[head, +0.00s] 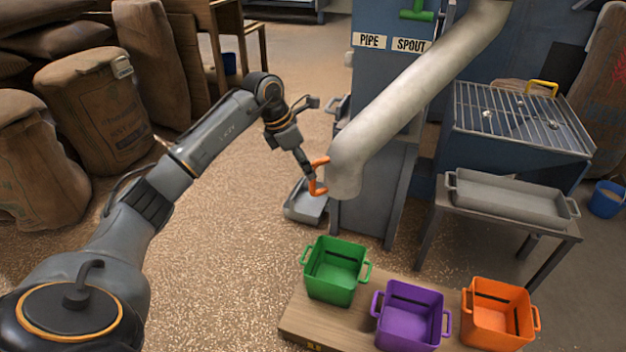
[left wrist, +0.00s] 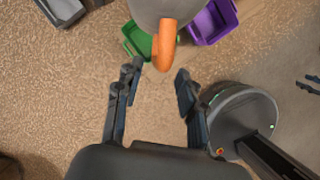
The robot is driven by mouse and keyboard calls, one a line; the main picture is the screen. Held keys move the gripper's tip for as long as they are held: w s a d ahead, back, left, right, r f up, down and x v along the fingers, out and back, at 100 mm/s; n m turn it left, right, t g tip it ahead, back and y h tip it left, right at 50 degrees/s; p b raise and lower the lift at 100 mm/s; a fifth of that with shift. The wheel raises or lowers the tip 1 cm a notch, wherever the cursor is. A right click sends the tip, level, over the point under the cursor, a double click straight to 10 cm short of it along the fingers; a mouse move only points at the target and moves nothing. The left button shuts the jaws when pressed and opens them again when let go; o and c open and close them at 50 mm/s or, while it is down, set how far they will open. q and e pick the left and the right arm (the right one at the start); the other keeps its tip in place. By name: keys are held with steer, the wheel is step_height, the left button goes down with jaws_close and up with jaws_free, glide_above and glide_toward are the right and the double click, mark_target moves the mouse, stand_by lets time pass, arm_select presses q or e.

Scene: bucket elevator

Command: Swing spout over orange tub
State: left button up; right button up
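The grey spout pipe (head: 400,95) slopes down from upper right, and its lower end hangs nearer the green tub (head: 336,270) than the other tubs. An orange handle (head: 316,190) sticks out from its left side. My left gripper (head: 309,172) is at this handle. In the left wrist view my gripper (left wrist: 160,82) has its fingers spread, with the handle (left wrist: 165,45) just beyond and between the tips; contact is not clear. The orange tub (head: 497,318) stands at the right end of the row, away from the spout. The purple tub (head: 411,318) is in the middle.
The tubs stand on a low wooden board (head: 300,318). A grey metal tray (head: 510,199) sits on a stand at right, below a grate (head: 520,115). A grey scoop-like pan (head: 305,205) lies behind the green tub. Sacks (head: 95,105) fill the left. Two dark prongs (left wrist: 312,83), possibly my right gripper, show at the wrist view's right edge.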

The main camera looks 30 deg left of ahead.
mark_target(313, 190)
arm_select(q)
steer(key=x, duration=0.5)
steer(key=shift+w, duration=0.1)
arm_select(e)
steer(key=v, duration=0.2)
steer(key=shift+w+r, duration=0.1)
steer(key=shift+r, duration=0.25)
arm_select(q)
jaws_close()
